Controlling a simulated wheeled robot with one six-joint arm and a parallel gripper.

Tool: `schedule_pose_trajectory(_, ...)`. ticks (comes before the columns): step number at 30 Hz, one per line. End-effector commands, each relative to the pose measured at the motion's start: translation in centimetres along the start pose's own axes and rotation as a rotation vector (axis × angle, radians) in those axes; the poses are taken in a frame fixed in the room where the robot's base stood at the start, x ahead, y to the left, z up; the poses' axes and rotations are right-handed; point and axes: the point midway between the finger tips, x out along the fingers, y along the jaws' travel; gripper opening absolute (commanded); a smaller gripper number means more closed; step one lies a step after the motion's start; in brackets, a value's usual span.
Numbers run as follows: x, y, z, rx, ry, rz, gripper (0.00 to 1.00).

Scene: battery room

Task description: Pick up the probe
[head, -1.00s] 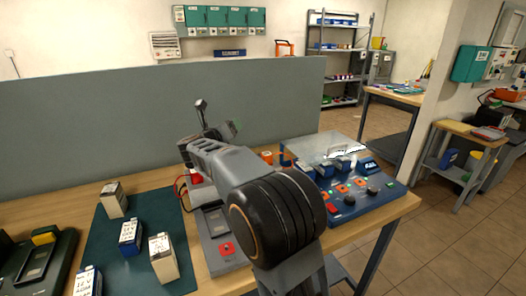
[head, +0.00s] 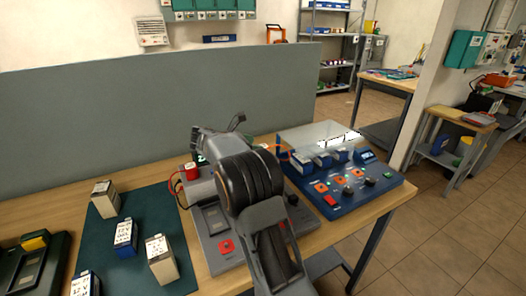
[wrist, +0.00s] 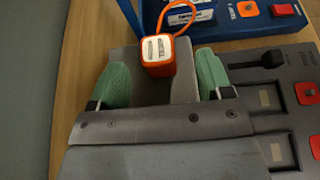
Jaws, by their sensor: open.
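The probe (wrist: 157,56) is an orange block with a pale labelled top and an orange cable looping from it toward the blue panel. In the wrist view it lies between the green fingertips of my gripper (wrist: 162,68), with a gap on each side. My gripper is open and holds nothing. How far it is above or beside the probe in depth I cannot tell. In the head view my arm hides most of the gripper and the probe.
A blue control panel (head: 345,200) with a clear cover stands at the right of the bench. A grey tester (head: 222,252) with a red button lies under my arm. A red block (head: 191,171) with a cable and several battery cells on a green mat (head: 100,238) are left.

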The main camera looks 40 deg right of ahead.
Motion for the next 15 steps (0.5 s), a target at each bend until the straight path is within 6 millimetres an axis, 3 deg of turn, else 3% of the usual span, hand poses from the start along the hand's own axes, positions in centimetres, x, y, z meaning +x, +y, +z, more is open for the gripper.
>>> schedule_pose_trajectory(8,1.1,0.1,0.0,-0.001,0.000,0.002,0.72)
schedule_pose_trajectory(15,3.7,0.4,0.1,-0.002,0.000,0.000,0.72)
